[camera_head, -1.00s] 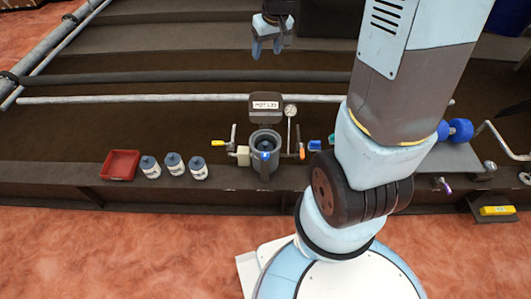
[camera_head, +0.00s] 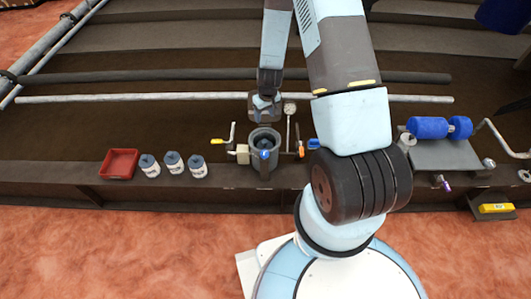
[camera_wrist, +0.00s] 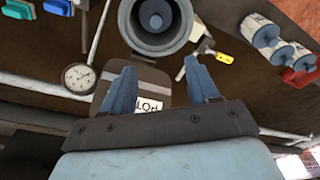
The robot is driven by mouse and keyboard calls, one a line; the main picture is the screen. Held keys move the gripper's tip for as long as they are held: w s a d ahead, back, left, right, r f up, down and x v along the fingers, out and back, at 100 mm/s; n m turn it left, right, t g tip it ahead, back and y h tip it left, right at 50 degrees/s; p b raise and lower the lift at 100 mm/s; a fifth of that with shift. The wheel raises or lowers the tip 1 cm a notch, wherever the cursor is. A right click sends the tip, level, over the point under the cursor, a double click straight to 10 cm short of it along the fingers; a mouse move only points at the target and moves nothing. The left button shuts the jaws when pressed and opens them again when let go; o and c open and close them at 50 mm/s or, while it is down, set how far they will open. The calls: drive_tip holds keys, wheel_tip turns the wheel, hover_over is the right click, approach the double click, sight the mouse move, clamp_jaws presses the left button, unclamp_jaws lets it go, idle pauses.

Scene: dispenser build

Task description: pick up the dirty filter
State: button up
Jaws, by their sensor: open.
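The grey round housing (camera_head: 265,146) stands open on the dark ledge; it also shows at the top of the wrist view (camera_wrist: 183,35). Inside it is a round grey-blue part with a dark centre (camera_wrist: 155,15), which looks like the filter; how dirty it is cannot be told. My gripper (camera_wrist: 160,68) is open and empty, its two blue fingers spread. In the head view my gripper (camera_head: 264,104) hangs just behind the housing and above the lid, apart from the filter.
A dark lid (camera_wrist: 132,82) with a white label stands behind the housing, beside a round gauge (camera_wrist: 79,78). Yellow (camera_head: 218,141) and orange (camera_head: 301,150) handles flank the housing. Several jars (camera_head: 173,163) and a red tray (camera_head: 119,164) stand left. A blue roll (camera_head: 427,127) lies right.

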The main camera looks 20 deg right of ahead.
approach(265, 141)
drive_tip(key=f, duration=0.3)
drive_tip(key=shift+w+a+f, duration=0.35)
drive_tip(key=shift+f, duration=0.05)
drive_tip(key=shift+w+d+f, duration=0.1)
drive_tip(key=shift+f, duration=1.2)
drive_tip(key=shift+w+d+f, duration=0.1)
drive_tip(key=shift+w+f, duration=0.05)
drive_tip(key=shift+f, duration=1.15)
drive_tip(key=shift+c, duration=0.4)
clamp_jaws()
